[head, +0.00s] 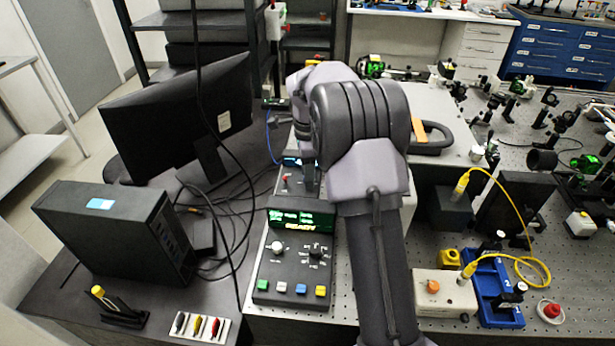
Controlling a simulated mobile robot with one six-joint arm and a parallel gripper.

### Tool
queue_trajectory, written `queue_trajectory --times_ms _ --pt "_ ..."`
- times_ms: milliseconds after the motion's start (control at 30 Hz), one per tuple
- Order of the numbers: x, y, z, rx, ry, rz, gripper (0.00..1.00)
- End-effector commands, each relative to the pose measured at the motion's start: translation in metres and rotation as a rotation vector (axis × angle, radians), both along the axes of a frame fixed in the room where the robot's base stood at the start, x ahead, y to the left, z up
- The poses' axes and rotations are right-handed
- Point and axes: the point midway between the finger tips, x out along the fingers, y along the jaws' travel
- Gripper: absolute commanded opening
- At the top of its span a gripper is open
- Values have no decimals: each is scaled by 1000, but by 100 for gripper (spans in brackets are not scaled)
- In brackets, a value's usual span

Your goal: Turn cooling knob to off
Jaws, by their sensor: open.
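A control box (262,272) stands on the bench in the head view, with a lit green display reading "READY" (301,226). On its face are a pale knob (278,247), a dark knob (316,251) and a row of coloured buttons. Behind it is a second unit with a small blue display (291,161) and a red-tipped switch (285,181), partly hidden by my arm. The labels are too small to read, so I cannot tell which control is the cooling knob. My gripper (310,186) points down over the rear unit, open, its fingers mostly hidden.
A black monitor (160,115) and a dark computer case (110,235) with loose cables stand left. Right are a white box with an orange button (433,286), a yellow fibre cable (518,215) and optics on the breadboard. My arm hides the middle.

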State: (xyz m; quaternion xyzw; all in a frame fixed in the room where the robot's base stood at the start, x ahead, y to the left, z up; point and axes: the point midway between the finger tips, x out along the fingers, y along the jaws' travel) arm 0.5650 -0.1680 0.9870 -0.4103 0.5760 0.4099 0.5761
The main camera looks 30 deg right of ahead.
Motion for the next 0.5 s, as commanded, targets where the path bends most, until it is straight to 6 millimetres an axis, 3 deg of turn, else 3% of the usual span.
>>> queue_trajectory --times_ms 167,367,500 --pt "0 0 1 0 0 0 39" --pt "0 0 1 0 0 0 0" --pt "0 0 1 0 0 0 0"
